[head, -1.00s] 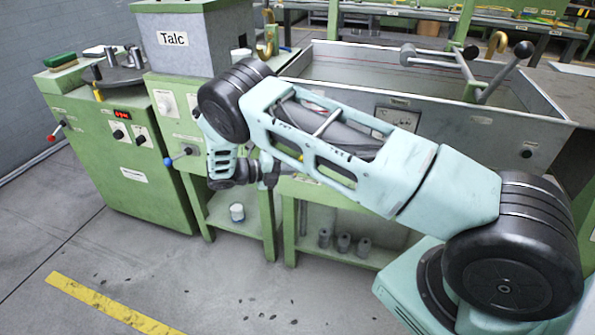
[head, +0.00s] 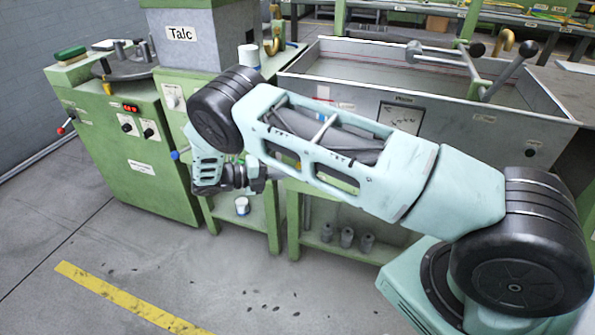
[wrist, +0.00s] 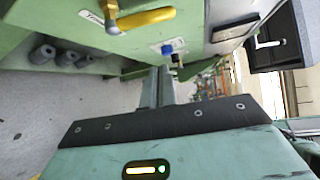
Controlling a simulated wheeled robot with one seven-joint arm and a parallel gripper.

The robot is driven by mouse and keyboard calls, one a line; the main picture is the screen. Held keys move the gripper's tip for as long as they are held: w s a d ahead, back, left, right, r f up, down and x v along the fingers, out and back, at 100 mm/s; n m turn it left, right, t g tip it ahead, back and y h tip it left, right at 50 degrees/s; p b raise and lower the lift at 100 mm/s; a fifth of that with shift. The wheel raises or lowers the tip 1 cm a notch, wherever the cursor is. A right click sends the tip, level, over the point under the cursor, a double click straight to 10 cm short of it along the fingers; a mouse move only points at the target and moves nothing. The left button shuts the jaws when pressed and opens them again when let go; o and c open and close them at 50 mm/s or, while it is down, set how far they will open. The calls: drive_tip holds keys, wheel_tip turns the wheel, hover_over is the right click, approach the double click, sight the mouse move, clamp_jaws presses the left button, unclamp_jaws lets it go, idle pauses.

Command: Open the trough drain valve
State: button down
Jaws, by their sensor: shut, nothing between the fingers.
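The grey metal trough (head: 305,95) stands on a green frame at the right of the head view. In the wrist view a valve with a yellow lever handle (wrist: 148,18) and a brass body (wrist: 111,15) is at the top edge, on a green panel beside a white label. My gripper (wrist: 160,72) is shut and empty, its fingers pointing below and right of the lever and apart from it. In the head view my gripper (head: 260,178) is by the trough's left front leg, partly hidden by my wrist. The lever is hidden there.
A blue knob (wrist: 167,48) sits near my fingertips in the wrist view. Grey cylinders (head: 347,237) stand on the shelf under the trough. A white cup (head: 242,206) is on the shelf left of it. The floor in front is clear, with a yellow stripe (head: 120,295).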

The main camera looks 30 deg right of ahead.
drive_tip(key=v, duration=0.3)
drive_tip(key=shift+a+r, duration=0.1)
drive_tip(key=shift+a, duration=0.1)
idle(0.3)
